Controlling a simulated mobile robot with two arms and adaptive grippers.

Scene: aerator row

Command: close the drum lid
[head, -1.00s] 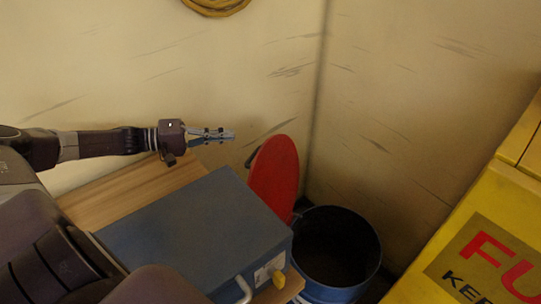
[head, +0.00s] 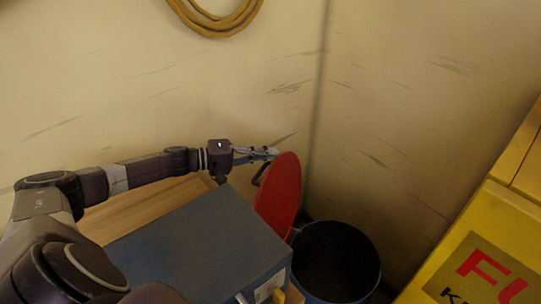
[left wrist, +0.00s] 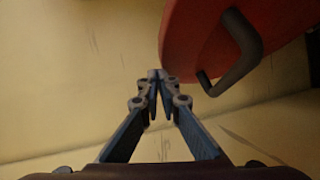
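The red drum lid (head: 280,195) stands open, nearly upright, at the back left of the blue drum (head: 362,250). The drum's dark inside shows, and its lower part is cut off by the frame. A dark handle (head: 261,172) is on the lid's left face; it shows large in the left wrist view (left wrist: 243,62). My left gripper (head: 274,153) is beside the lid's upper left edge, close to the handle. In the left wrist view its fingertips (left wrist: 159,75) meet with nothing between them, and the handle lies to their right. I cannot tell whether it touches the lid. My right gripper is out of view.
A blue-grey box (head: 200,245) on a wooden top (head: 150,208) lies below my left arm, left of the drum. Walls meet in a corner behind the lid. A yellow cabinet (head: 425,285) stands at right. A coiled yellow hose (head: 213,25) hangs on the wall.

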